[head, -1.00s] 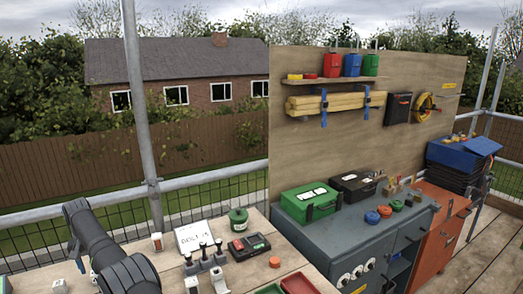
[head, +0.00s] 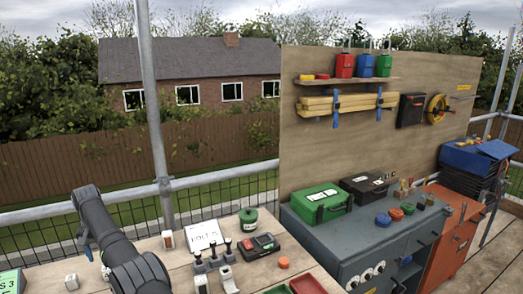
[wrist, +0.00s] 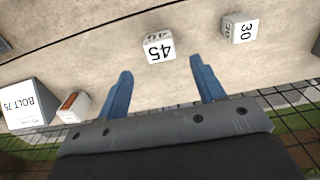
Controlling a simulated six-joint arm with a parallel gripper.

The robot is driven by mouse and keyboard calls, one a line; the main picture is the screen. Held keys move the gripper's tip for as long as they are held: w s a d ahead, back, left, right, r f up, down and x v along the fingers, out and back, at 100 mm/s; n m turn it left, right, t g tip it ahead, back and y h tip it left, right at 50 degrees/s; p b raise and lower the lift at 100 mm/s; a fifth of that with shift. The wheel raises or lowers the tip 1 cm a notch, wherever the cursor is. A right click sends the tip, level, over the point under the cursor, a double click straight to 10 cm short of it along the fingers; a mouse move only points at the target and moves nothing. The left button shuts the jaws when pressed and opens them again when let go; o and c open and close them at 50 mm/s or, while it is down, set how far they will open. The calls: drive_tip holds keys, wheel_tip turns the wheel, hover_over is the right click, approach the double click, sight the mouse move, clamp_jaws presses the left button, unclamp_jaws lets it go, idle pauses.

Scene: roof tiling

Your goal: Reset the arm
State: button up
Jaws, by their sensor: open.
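My gripper (wrist: 158,88) shows in the wrist view with two blue fingers spread apart and nothing between them. Beyond the fingertips, a white block marked 45 (wrist: 159,46) sits on the pale wooden bench (wrist: 100,65), apart from the fingers. A second white block marked 30 (wrist: 240,28) sits to its right. In the head view my dark arm stands at the lower left, and the gripper itself is hard to make out there.
The bench also holds a white BOLT card (head: 204,235), a green tin (head: 248,217), a black case (head: 260,246) and an orange cap (head: 283,263). A scaffold pole (head: 155,110) rises behind the bench. A grey cabinet (head: 350,235) with toolboxes stands right.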

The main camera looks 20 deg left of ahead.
wheel_tip(320, 180, down, 8)
drive_tip(key=shift+f, duration=0.1)
drive_tip(key=r, duration=0.5)
drive_tip(key=shift+w+d+r, duration=0.15)
drive_tip(key=shift+w+d, duration=0.1)
drive_tip(key=shift+d, duration=0.15)
drive_tip(key=w+d+r, duration=0.5)
drive_tip(key=d+r, duration=0.1)
drive_tip(key=d, duration=0.4)
drive_tip(key=shift+n, duration=0.3)
drive_tip(key=s+d, duration=0.3)
drive_tip(key=d, duration=0.1)
drive_tip(key=s+d, duration=0.3)
drive_tip(key=d, duration=0.2)
drive_tip(key=s+d, duration=0.3)
drive_tip(key=d, duration=0.2)
drive_tip(key=shift+s+d+f, duration=0.15)
drive_tip(key=shift+s, duration=0.05)
drive_tip(key=shift+s+a+f, duration=0.8)
drive_tip(key=shift+a+f, duration=0.1)
drive_tip(key=shift+a, duration=0.35)
drive_tip(key=shift+s+a+f, duration=0.75)
drive_tip(key=shift+a+f, duration=0.1)
drive_tip(key=shift+a, duration=0.4)
drive_tip(key=shift+s+a+f, duration=0.8)
drive_tip(key=shift+a+f, duration=0.1)
drive_tip(key=shift+a, duration=0.35)
drive_tip(key=shift+o, duration=0.5)
